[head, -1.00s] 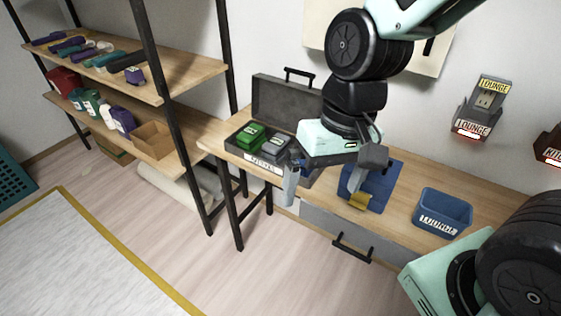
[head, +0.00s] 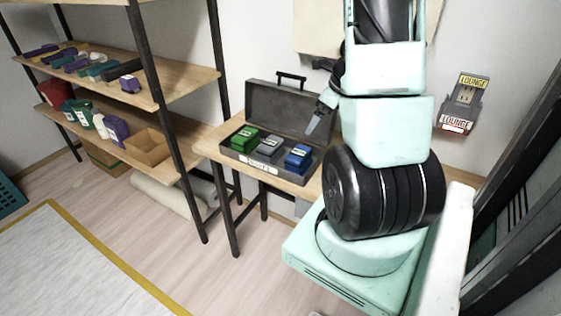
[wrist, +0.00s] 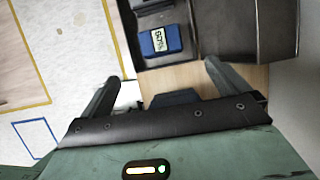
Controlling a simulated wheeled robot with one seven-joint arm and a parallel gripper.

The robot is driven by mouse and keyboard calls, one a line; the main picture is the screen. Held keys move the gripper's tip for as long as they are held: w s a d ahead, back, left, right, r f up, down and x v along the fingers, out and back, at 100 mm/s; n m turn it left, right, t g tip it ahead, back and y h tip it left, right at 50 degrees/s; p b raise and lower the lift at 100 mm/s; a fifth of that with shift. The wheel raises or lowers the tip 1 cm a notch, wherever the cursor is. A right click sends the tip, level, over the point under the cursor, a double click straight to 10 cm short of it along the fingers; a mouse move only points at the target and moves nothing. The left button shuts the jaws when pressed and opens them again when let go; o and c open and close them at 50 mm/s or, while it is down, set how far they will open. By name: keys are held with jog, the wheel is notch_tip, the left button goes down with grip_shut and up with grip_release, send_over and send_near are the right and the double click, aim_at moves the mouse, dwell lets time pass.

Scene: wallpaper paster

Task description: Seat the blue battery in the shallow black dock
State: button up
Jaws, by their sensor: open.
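The blue battery (head: 299,157) sits in the right part of the open grey case on the bench. It has a pale label. It also shows near the top of the wrist view (wrist: 160,40), ahead of my gripper (wrist: 160,76). My gripper is open, with nothing between its fingers, and apart from the battery. In the head view one finger shows above and behind the battery; the rest is hidden by my arm. A grey wall holder labelled LOUNGE (head: 464,104) hangs at the right. I cannot tell whether it is the shallow black dock.
A green battery (head: 244,138) and a grey battery (head: 270,148) share the case (head: 228,155) with the blue one. Its raised lid (head: 285,106) stands behind them. A loaded shelf (head: 175,85) stands left. My arm hides the bench's right part.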

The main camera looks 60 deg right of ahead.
aim_at(300, 152)
jog(key=b+x, duration=0.1)
jog(key=x, duration=0.7)
jog(key=b+x, duration=0.2)
jog(key=x, duration=0.7)
jog(key=shift+s+f, duration=0.1)
jog(key=shift+s, duration=0.1)
jog(key=c, duration=1.1)
